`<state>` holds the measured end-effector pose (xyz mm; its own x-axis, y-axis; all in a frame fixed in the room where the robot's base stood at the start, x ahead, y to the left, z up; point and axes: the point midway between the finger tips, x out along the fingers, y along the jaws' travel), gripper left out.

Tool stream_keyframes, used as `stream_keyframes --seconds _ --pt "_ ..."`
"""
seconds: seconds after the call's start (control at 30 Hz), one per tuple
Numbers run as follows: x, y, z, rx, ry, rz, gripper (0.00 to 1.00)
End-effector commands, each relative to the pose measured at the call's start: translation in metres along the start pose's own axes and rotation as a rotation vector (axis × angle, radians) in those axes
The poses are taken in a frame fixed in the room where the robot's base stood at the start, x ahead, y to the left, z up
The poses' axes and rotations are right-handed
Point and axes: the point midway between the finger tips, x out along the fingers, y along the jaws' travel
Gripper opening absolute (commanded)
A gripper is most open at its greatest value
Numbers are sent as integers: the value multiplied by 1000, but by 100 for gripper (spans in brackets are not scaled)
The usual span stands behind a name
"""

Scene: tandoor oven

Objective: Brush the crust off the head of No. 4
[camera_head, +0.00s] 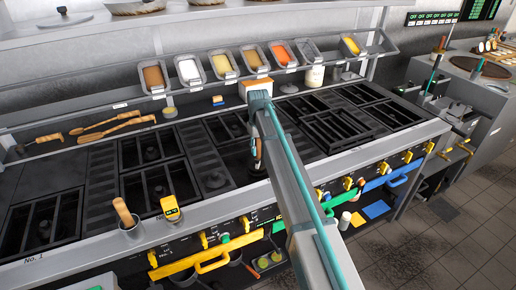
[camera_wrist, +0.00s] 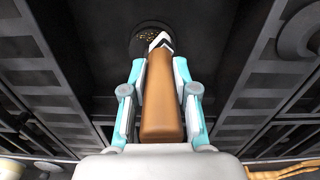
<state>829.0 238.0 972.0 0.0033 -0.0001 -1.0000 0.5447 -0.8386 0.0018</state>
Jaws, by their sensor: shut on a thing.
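My gripper (camera_wrist: 159,84) is shut on a brush with a brown wooden handle (camera_wrist: 160,112). In the wrist view the brush points away from me, and its pale, dark-edged far end lies over the near edge of a round dark burner head (camera_wrist: 142,43). Brownish specks of crust show on that head. I cannot tell whether the brush end touches it. In the head view my arm mostly hides the gripper, and a bit of brown handle (camera_head: 257,148) shows beside the arm. The number of this burner is not readable.
Black grates (camera_head: 350,130) flank the work area on the range (camera_head: 70,258). Wooden utensils (camera_head: 105,128) lie on the back ledge, below a row of food trays (camera_head: 222,65). A metal cup (camera_head: 131,226) with a wooden handle and a yellow device (camera_head: 170,208) stand on the front edge.

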Motion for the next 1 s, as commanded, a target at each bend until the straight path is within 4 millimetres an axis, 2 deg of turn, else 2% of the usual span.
stream_keyframes --seconds 0.67,1.0 --pt "6 1 0 1 -2 0 0" --pt "6 23 1 3 -2 3 0"
